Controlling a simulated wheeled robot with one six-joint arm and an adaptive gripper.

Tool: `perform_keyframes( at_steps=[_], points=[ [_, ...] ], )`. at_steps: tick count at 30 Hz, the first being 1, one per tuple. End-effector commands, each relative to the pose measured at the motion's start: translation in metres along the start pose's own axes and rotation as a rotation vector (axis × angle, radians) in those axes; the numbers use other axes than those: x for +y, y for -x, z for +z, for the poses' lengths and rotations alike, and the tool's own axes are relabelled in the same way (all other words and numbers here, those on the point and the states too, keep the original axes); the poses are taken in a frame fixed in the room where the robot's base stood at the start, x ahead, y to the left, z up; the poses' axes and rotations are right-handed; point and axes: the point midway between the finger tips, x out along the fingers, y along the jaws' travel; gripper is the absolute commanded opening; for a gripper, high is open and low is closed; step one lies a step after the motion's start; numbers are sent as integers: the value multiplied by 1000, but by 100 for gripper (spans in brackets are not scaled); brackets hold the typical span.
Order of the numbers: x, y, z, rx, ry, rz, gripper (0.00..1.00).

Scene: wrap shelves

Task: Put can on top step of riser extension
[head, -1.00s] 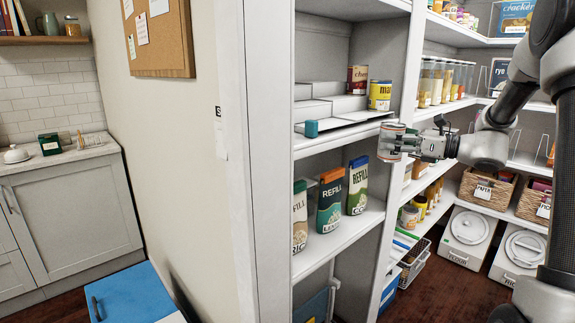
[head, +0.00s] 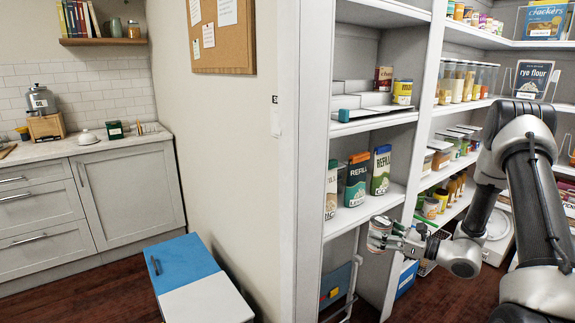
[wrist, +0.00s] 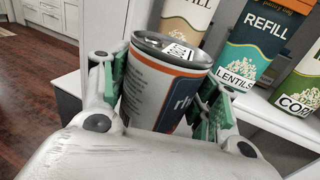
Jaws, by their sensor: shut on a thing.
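My gripper (head: 394,237) is shut on a can (head: 379,233) with a pale label. The can also shows large between the green finger pads in the wrist view (wrist: 163,88), a little tilted, its metal lid end up. In the head view it is in front of the shelf unit, below the shelf with the refill packs. The stepped white riser (head: 362,96) stands on the higher shelf at left. A red-brown can (head: 383,78) and a yellow can (head: 402,92) stand at its right. A teal block (head: 344,115) is at the shelf's front left.
Refill packs (head: 357,179) stand on the shelf above the can, and show behind it in the wrist view (wrist: 253,42). A white upright (head: 424,150) divides the shelf bays. A blue and white cabinet (head: 195,280) stands on the floor at left.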

Motion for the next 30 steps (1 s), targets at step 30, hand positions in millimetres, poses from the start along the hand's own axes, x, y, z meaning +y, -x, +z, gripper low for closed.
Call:
perform_keyframes(
  at_steps=[30],
  points=[
    [-22,-6,125,-1,0,-635,26]
  ],
)
